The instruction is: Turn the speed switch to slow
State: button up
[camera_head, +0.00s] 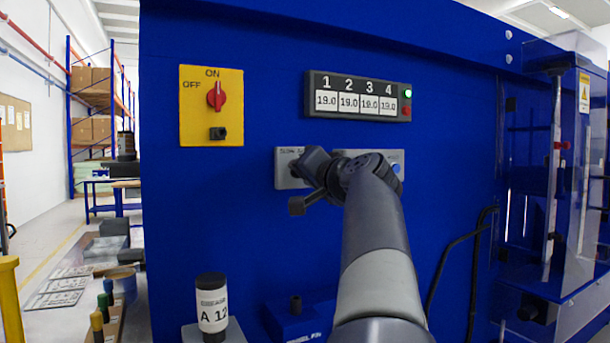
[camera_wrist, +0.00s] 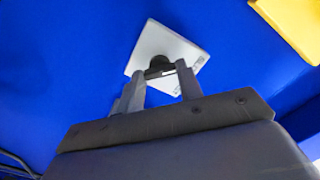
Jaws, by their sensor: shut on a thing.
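The speed switch is a black knob on a grey plate (camera_head: 286,182) on the blue machine front. In the head view my gripper (camera_head: 298,170) is at this plate and hides the knob and most of the lettering. In the wrist view the plate (camera_wrist: 150,40) shows tilted, and the black knob (camera_wrist: 158,65) sits between the two fingertips of my gripper (camera_wrist: 163,76). The fingers are shut on the knob. Which setting the knob points to cannot be told.
A yellow panel (camera_head: 190,125) with a red ON/OFF switch (camera_head: 217,96) is above left. A four-number display (camera_head: 358,97) is above right. A grey panel with a blue button (camera_head: 396,168) is partly behind my arm. A labelled bottle (camera_head: 212,305) stands below.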

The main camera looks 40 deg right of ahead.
jog(key=shift+f, duration=0.1)
jog(key=o, duration=1)
jog(key=v, duration=1)
jog(key=shift+s+b, duration=0.3)
jog(key=shift+s, duration=0.1)
jog(key=shift+w, duration=0.1)
jog(key=x, duration=1)
jog(key=shift+w+p, duration=0.35)
jog(key=shift+p, duration=0.05)
jog(key=shift+s, duration=0.15)
